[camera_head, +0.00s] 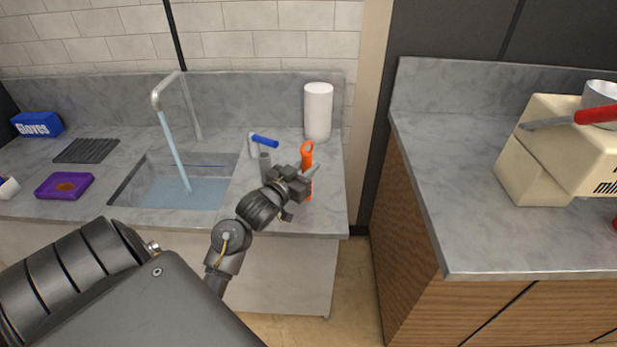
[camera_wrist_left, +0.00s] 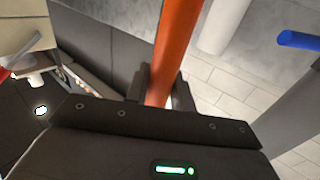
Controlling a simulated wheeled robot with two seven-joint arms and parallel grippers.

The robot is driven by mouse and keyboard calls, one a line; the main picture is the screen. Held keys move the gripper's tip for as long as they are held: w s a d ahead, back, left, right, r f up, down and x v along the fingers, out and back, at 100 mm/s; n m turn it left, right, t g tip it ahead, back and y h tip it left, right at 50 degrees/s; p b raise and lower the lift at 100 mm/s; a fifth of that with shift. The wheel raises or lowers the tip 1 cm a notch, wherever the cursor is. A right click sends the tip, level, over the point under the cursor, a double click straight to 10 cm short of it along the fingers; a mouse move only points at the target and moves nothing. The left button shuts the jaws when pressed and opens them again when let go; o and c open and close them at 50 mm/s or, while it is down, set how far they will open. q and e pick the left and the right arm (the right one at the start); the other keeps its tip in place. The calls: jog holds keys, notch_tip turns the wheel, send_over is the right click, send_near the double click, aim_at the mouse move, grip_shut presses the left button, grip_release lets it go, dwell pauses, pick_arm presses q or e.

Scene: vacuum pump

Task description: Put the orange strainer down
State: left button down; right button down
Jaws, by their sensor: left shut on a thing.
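The orange strainer (camera_head: 307,150) is upright in the head view, at the right end of the sink counter. Its ringed top end points up, and part of it is hidden behind my gripper. My left gripper (camera_head: 305,184) is shut on it, just above or at the counter; I cannot tell whether the strainer touches the counter. In the left wrist view the orange shaft (camera_wrist_left: 176,45) runs between the two fingers of my left gripper (camera_wrist_left: 160,88). My right gripper is not in view.
A white paper roll (camera_head: 318,110) stands behind the strainer. A blue-handled valve (camera_head: 264,141) and a grey cylinder are to its left. Water runs from the faucet (camera_head: 170,95) into the sink (camera_head: 165,192). A gap separates this counter from the right counter (camera_head: 450,190).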

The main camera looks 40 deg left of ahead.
pick_arm(q)
jog(key=f, duration=0.3)
jog(key=shift+w+f+p, duration=0.1)
jog(key=shift+w+p, duration=0.1)
jog(key=shift+p, duration=0.1)
jog(key=shift+f, duration=0.15)
jog(key=shift+f, duration=0.2)
jog(key=c, duration=1.2)
grip_release()
jog(key=shift+r, duration=0.15)
